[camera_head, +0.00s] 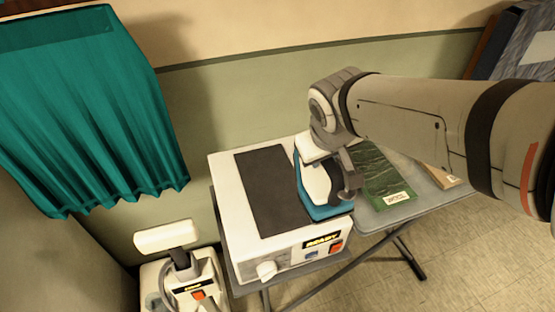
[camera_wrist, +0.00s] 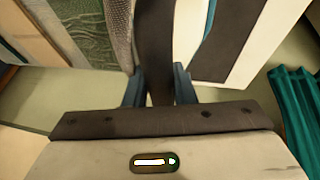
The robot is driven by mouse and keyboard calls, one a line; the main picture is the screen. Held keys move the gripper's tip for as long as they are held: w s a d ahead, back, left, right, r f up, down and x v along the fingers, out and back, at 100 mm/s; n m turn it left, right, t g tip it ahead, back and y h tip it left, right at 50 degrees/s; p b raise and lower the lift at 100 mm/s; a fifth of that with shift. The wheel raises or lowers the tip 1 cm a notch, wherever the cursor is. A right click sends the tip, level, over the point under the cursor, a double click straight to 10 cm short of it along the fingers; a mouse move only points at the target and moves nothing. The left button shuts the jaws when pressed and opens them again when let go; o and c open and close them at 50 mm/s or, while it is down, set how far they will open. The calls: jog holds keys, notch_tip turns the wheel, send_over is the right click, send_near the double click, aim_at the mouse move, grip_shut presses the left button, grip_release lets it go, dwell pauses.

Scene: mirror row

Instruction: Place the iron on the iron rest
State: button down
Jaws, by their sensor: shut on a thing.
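The iron (camera_head: 314,184), white with a blue base, is at the right side of the white station in the head view. My gripper (camera_head: 347,180) is shut on its handle. In the wrist view the dark handle (camera_wrist: 156,40) runs between my two fingers (camera_wrist: 158,88). The iron rest appears to be the dark flat pad (camera_head: 272,185) on top of the white station (camera_head: 225,190). The pad also shows in the wrist view (camera_wrist: 226,42). The iron is just right of the pad, over the station's right edge; I cannot tell whether it touches the top.
The station has a "READY" label and a knob (camera_head: 266,270) in front. A grey folding table (camera_head: 375,219) bears a green patterned item (camera_head: 378,172) right of the iron. A white appliance (camera_head: 205,270) stands at lower left, below a teal curtain (camera_head: 85,110).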

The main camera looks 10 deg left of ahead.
jog(key=shift+s+a+r, duration=0.1)
jog(key=w+a+r+b, duration=0.15)
jog(key=w+a, duration=0.25)
jog(key=a, duration=0.6)
notch_tip(320, 180, down, 9)
jog(key=shift+a, duration=0.35)
jog(key=shift+s+f+b, duration=0.1)
jog(key=shift+b, duration=0.2)
jog(key=c, duration=1.2)
grip_release()
